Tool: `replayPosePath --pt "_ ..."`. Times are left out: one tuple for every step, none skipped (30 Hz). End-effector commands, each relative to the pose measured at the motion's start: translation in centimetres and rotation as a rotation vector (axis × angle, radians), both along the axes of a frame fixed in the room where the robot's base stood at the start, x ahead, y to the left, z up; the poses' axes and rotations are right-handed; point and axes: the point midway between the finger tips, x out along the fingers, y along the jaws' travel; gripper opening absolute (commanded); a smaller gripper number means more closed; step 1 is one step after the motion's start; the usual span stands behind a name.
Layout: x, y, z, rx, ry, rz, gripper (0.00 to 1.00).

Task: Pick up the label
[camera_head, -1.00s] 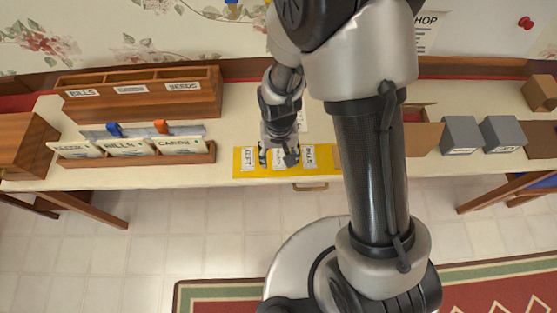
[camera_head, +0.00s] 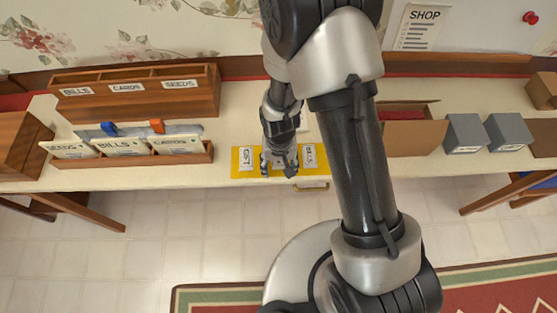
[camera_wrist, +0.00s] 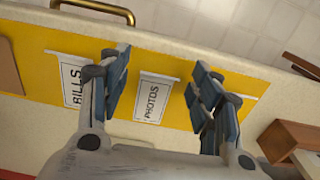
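A yellow strip (camera_head: 237,165) lies along the table's front edge and carries white labels. A label reading "PHOTOS" (camera_wrist: 152,98) is in the middle in the wrist view. A "BILLS" label (camera_wrist: 72,80) lies beside it; in the head view it is on the strip's right (camera_head: 309,157). Another label (camera_head: 247,159), apparently "GIFT", is on the left. My gripper (camera_head: 279,168) is over the middle of the strip and hides the label there. In the wrist view my gripper (camera_wrist: 158,75) is open, its fingers either side of "PHOTOS", with nothing held.
A wooden rack of cards (camera_head: 68,158) and a labelled wooden box (camera_head: 140,100) stand left of the strip. Grey boxes (camera_head: 465,133) and an open brown box (camera_head: 412,140) stand to the right. A drawer handle (camera_wrist: 95,8) is on the table front.

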Motion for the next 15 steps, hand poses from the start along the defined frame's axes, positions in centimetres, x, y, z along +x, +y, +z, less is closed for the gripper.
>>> replayPosePath --pt "-0.01 0.0 0.02 0.0 0.0 0.0 0.54" --pt "-0.01 0.0 0.02 0.0 0.0 0.0 0.52" --pt "-0.01 -0.01 0.02 0.0 0.0 0.0 0.49" --pt "-0.01 -0.01 0.02 0.0 0.0 0.0 0.47" --pt "-0.01 -0.01 0.02 0.0 0.0 0.0 0.45" --pt "-0.02 -0.01 0.02 0.0 0.0 0.0 0.42" --pt "-0.02 -0.01 0.02 0.0 0.0 0.0 0.4" --pt "-0.02 -0.01 0.02 0.0 0.0 0.0 0.38" --pt "-0.02 -0.01 0.02 0.0 0.0 0.0 0.36" --pt "-0.02 -0.01 0.02 0.0 0.0 0.0 0.34" --pt "-0.02 -0.01 0.02 0.0 0.0 0.0 0.32" --pt "-0.02 -0.01 0.02 0.0 0.0 0.0 0.29" --pt "-0.02 -0.01 0.02 0.0 0.0 0.0 0.27" --pt "-0.02 -0.01 0.02 0.0 0.0 0.0 0.25" --pt "-0.02 -0.01 0.03 0.0 0.0 0.0 0.25"
